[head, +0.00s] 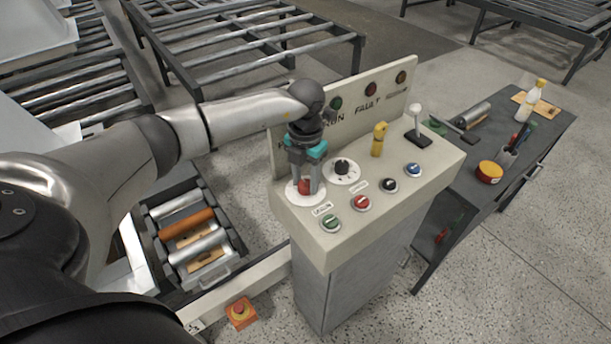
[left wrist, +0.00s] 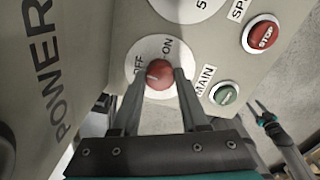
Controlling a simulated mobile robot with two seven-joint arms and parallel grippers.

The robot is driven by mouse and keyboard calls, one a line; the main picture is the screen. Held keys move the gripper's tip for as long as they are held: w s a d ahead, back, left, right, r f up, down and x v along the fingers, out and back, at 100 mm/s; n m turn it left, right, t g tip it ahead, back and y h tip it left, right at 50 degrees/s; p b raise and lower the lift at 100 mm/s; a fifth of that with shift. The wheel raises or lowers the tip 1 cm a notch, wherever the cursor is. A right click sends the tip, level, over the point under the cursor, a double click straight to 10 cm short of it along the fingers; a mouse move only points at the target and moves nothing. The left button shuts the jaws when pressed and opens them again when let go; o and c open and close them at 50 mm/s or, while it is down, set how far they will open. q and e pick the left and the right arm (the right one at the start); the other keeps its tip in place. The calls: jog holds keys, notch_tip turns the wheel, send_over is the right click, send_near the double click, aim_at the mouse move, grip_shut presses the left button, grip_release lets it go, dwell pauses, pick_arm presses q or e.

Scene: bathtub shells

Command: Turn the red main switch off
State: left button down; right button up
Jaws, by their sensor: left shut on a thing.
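The red main switch (head: 304,186) is a round knob on a white disc at the left end of the sloped control panel top. In the left wrist view the red knob (left wrist: 159,73) sits on its disc (left wrist: 137,49), marked OFF and ON, beside a MAIN label. A small pale mark shows on the knob; I cannot tell for sure which word it points at. My left gripper (head: 305,184) reaches down from above with its fingers on both sides of the knob, shut on it. My right gripper (left wrist: 258,108) shows small at the right of the left wrist view.
A black rotary knob (head: 342,167) is close right of the switch. Green (head: 331,223), red (head: 361,202), black (head: 388,185) and blue (head: 413,169) buttons line the front. A yellow key-like part (head: 379,138) and a lever (head: 416,122) stand further right. An upright panel (head: 350,100) rises behind.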

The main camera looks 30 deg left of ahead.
aim_at(305, 183)
pick_arm(q)
jog(key=shift+n, duration=0.6)
jog(key=shift+c, duration=2.1)
grip_release()
jog(key=shift+r, duration=0.1)
notch_tip(305, 183, up, 15)
jog(key=shift+p, duration=0.35)
